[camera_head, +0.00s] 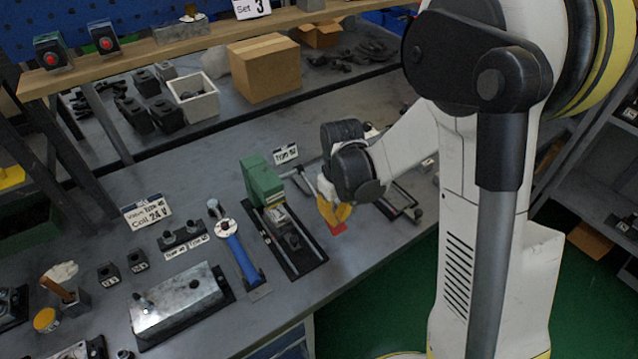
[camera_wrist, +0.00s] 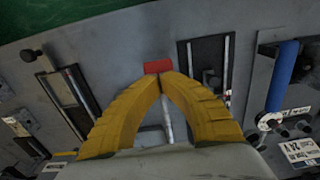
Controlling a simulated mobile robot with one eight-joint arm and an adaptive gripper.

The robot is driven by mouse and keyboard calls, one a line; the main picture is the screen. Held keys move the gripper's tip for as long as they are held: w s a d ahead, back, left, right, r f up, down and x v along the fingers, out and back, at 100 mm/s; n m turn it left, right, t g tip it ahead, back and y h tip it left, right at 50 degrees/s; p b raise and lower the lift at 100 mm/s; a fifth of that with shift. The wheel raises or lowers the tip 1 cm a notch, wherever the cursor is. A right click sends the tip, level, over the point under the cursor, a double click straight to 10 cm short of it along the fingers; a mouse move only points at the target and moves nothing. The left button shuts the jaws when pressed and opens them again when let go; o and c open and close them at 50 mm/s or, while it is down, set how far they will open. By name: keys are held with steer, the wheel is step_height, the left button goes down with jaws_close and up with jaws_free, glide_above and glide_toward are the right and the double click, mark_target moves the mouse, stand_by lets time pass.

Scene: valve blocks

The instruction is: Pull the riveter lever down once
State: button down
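My gripper (camera_head: 334,212) has two yellow fingers that meet at their tips, so it looks shut. In the wrist view the fingertips (camera_wrist: 160,76) lie right at a small red block (camera_wrist: 157,67), which is wider than the gap between them. I cannot tell whether they pinch it or only touch it. The red block also shows just below the fingers in the head view (camera_head: 338,229). A thin metal rod (camera_wrist: 167,120) shows between the fingers below the red block, perhaps the lever's shaft.
Left of my gripper stands a green-headed device (camera_head: 262,182) on a black base. Farther left are a blue-handled tool (camera_head: 240,257) and a grey metal block (camera_head: 178,302). A cardboard box (camera_head: 264,68) stands at the back. The table's front edge is close to my gripper.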

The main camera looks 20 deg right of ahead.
step_height(320, 180, down, 2)
steer(key=shift+f+b, duration=0.1)
steer(key=shift+b, duration=0.65)
step_height(320, 180, up, 20)
steer(key=p, duration=1.4)
steer(key=shift+f, duration=0.2)
steer(key=s+m+t+b, duration=0.3)
steer(key=s+t+b, duration=0.4)
steer(key=s+b, duration=0.5)
steer(key=shift+s+m+b, duration=0.3)
steer(key=shift+s+b, duration=0.1)
steer(key=shift+b, duration=0.5)
steer(key=shift+r, duration=0.1)
